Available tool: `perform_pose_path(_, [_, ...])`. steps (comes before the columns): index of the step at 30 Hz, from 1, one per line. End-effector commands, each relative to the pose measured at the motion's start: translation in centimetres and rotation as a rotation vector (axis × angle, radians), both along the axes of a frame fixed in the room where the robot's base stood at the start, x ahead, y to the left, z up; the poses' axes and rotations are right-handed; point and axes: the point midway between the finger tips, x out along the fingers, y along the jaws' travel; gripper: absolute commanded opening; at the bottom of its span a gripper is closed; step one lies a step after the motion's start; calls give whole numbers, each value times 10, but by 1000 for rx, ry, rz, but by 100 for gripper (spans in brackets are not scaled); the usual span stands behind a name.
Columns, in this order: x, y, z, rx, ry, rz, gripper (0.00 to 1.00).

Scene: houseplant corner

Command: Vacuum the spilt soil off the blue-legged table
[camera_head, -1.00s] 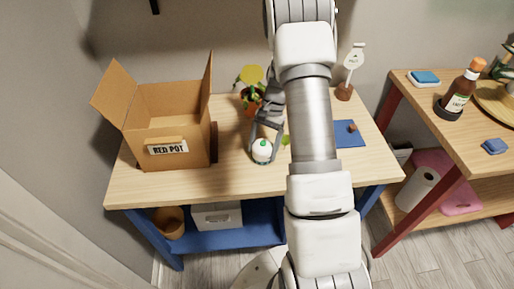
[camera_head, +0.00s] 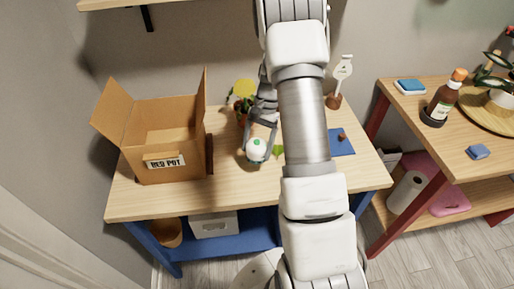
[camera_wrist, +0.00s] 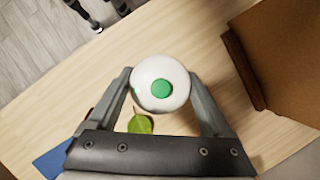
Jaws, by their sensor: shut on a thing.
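The blue-legged table (camera_head: 230,192) has a light wooden top. My gripper (camera_head: 259,138) is over its middle and is shut on a round white device with a green button, which looks like a small vacuum (camera_head: 256,150). In the wrist view this vacuum (camera_wrist: 160,83) sits between both fingers of the gripper (camera_wrist: 163,92). I cannot tell whether it touches the tabletop. I cannot make out any soil for certain; my arm hides part of the table.
An open cardboard box (camera_head: 165,165) labelled RED POT stands at the left. A potted plant (camera_head: 243,105) is behind my gripper. A blue mat (camera_head: 343,147) with a small brown thing lies at the right. A red-legged table (camera_head: 440,150) stands further right. The front strip is clear.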

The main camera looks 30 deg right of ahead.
Motion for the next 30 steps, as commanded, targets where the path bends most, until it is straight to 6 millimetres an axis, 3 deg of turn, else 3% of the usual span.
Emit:
perform_pose_path(8, [0,0,1,0,0,0,14])
perform_pose_path(19, [0,0,30,0,-2,1,14])
perform_pose_path(30, [0,0,30,0,0,1,14])
